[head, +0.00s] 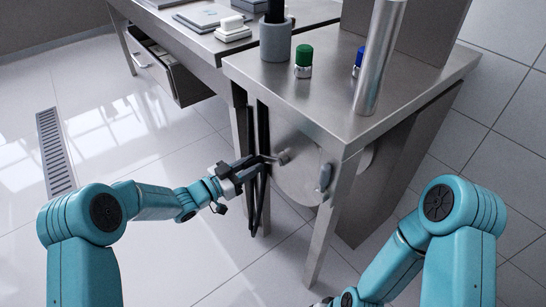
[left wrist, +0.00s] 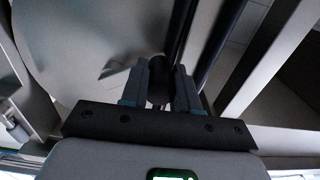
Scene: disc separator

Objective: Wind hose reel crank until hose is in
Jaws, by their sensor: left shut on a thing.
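The hose reel shows as a round grey metal disc (head: 298,172) under the steel table, and large in the left wrist view (left wrist: 95,45). Its crank (head: 272,158) reaches left from the disc. My left gripper (head: 247,168) is shut on the crank's dark handle (left wrist: 160,68), which sits between both fingers in the left wrist view (left wrist: 160,88). Black strands (head: 261,195), perhaps the hose, hang beside the gripper in front of the reel. How much hose is out cannot be told. My right arm comes in at the lower right; its gripper is outside the picture.
The steel table's front leg (head: 322,235) stands right of the reel. On top are a grey cup (head: 275,40), a green-capped bottle (head: 303,62) and a tall metal cylinder (head: 378,60). An open drawer (head: 165,68) juts out at left. The left floor is clear around a drain grate (head: 56,150).

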